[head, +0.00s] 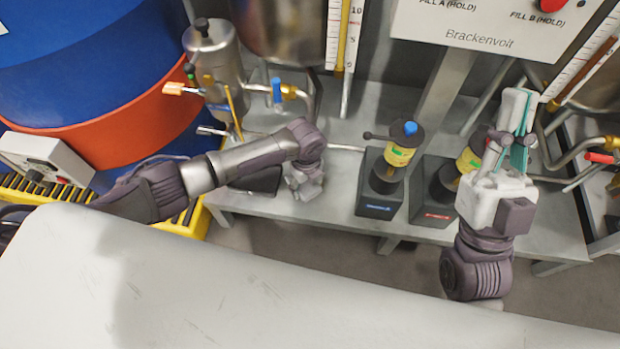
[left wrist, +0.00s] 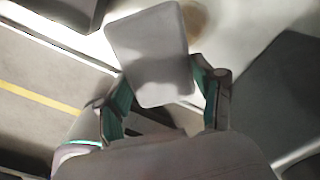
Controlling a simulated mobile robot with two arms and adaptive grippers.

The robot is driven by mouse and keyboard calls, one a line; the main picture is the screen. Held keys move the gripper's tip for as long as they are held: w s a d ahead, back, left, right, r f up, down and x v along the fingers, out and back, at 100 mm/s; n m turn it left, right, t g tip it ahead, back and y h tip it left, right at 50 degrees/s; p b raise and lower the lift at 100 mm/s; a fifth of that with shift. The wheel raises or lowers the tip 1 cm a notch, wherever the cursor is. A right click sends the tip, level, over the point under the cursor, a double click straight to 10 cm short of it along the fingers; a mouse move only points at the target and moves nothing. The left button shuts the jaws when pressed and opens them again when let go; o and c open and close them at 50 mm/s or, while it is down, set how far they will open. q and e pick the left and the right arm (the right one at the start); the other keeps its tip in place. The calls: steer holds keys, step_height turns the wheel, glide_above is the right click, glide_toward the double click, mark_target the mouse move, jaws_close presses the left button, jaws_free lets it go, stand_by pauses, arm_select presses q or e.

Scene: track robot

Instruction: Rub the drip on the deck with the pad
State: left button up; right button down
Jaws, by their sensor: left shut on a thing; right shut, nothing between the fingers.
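The pad (left wrist: 150,55) is a flat grey rounded block in the left wrist view. My left gripper (left wrist: 163,88) is shut on it, with a teal-lined finger at each side. The drip (left wrist: 197,18) is a brownish stain on the pale deck (left wrist: 240,30), just beyond the pad's upper right edge and partly hidden by it. In the head view my left gripper (head: 305,187) points down at the grey deck (head: 340,190); the pad and drip are not visible there. Whether the pad touches the deck is unclear. My right gripper (head: 520,135) is shut and empty, over the deck's right part.
Two black-based units with yellow-banded cylinders (head: 399,155) (head: 468,160) stand right of my left gripper. A dark tray (head: 258,182) lies to its left. A metal canister (head: 212,55) and pipes stand behind. A large pale surface (head: 200,290) fills the foreground.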

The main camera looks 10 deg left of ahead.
arm_select(q)
steer(key=shift+r+p, duration=0.85)
steer(key=shift+p, duration=0.1)
arm_select(e)
steer(key=w+f+g+h, duration=0.2)
steer(key=w+f+g, duration=0.3)
steer(key=w+f, duration=0.1)
steer(key=shift+a, duration=0.35)
